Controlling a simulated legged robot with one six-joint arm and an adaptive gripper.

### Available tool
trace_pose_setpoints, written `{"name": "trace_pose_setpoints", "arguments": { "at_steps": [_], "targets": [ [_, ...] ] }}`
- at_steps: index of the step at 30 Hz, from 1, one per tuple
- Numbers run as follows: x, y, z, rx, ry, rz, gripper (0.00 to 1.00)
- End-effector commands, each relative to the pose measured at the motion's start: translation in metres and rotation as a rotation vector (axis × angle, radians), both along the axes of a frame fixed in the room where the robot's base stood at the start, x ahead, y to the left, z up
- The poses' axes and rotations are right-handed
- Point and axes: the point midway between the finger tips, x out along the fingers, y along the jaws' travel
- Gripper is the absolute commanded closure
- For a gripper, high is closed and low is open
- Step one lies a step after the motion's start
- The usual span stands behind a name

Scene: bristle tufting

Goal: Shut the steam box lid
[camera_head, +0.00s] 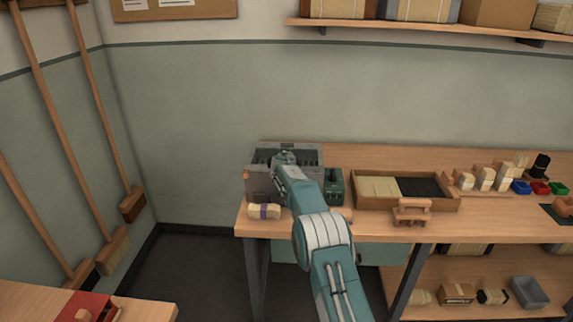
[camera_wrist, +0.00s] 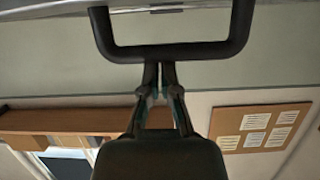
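The steam box (camera_head: 262,187) is a grey metal box at the left end of the workbench. Its grey lid (camera_head: 310,148) shows as a raised strip at the back of the box, with darkness in front of it. My gripper (camera_head: 284,157) is over the box and hides part of the lid and opening. In the wrist view a black U-shaped handle (camera_wrist: 175,53) hangs from a pale grey surface across the top. My gripper's fingers (camera_wrist: 159,70) are close together, with their tips at the handle's crossbar. Whether they touch it is unclear.
A dark green device (camera_head: 335,187) stands right of the box and a tied bristle bundle (camera_head: 264,211) lies in front. A wooden tray (camera_head: 440,203) and a wooden-handled tool (camera_head: 411,212) are farther right. A wall shelf (camera_head: 430,28) and a pinboard (camera_wrist: 258,128) are above.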

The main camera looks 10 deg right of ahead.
Motion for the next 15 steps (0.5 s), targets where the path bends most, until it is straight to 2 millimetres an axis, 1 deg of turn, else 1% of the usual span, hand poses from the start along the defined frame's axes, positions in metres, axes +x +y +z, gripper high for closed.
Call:
{"name": "trace_pose_setpoints", "arguments": {
  "at_steps": [1, 5, 8, 9, 10, 15],
  "targets": [
    [-0.003, 0.002, -0.014, 0.005, 0.027, -0.002, 1.0],
    [-0.005, 0.003, 0.011, 0.005, 0.014, 0.0, 1.0],
    [-0.008, 0.003, 0.033, 0.004, 0.001, 0.0, 1.0],
    [-0.009, 0.003, 0.035, 0.002, 0.001, -0.001, 1.0],
    [-0.01, 0.003, 0.031, 0.0, 0.004, -0.002, 1.0],
    [-0.015, 0.004, 0.027, -0.002, -0.001, -0.004, 1.0]
  ]
}}
